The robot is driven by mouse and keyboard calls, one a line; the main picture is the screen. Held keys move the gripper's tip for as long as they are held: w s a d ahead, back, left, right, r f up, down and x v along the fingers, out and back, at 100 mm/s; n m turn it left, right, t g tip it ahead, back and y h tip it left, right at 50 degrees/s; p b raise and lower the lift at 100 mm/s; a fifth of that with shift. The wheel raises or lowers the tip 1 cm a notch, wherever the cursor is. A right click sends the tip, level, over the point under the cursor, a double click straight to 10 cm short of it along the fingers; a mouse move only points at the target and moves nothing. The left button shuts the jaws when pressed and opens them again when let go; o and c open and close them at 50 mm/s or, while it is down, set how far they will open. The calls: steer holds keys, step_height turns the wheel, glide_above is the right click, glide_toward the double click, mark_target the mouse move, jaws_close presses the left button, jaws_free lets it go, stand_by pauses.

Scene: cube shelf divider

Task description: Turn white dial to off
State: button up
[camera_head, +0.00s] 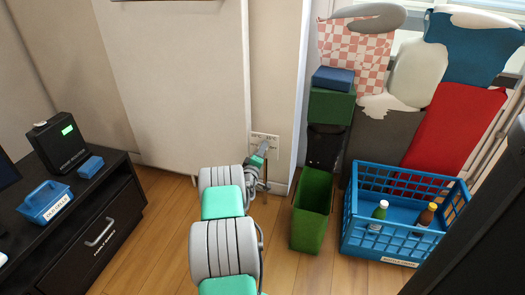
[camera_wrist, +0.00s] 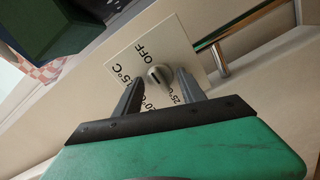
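The white dial (camera_wrist: 158,75) is a round knob with a short dark mark, on a pale wall plate (camera_wrist: 126,56) labelled OFF, 15°C, 20°C and 25°C. The plate appears tilted in the wrist view, and I cannot tell for sure which label the mark points to. My gripper (camera_wrist: 160,86) is open, with one grey finger on each side of the dial. I cannot tell whether either finger touches it. In the head view the plate (camera_head: 272,136) is on the wall by the corner, and my gripper (camera_head: 263,148) reaches up to it and partly hides it.
A green bin (camera_head: 312,210) stands on the floor right of my gripper, with stacked boxes (camera_head: 331,105) behind it. A blue crate (camera_head: 385,243) holds two bottles. A dark cabinet (camera_head: 100,215) stands at the left. A metal bar (camera_wrist: 219,58) crosses near the plate.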

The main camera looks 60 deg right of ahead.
steer(key=shift+o, duration=0.5)
steer(key=shift+s+a+p, duration=0.25)
steer(key=shift+a+p, duration=0.05)
steer(key=shift+a, duration=1.2)
steer(key=shift+s+a+p, duration=0.2)
steer(key=shift+a+p, duration=0.05)
steer(key=shift+a, duration=1.2)
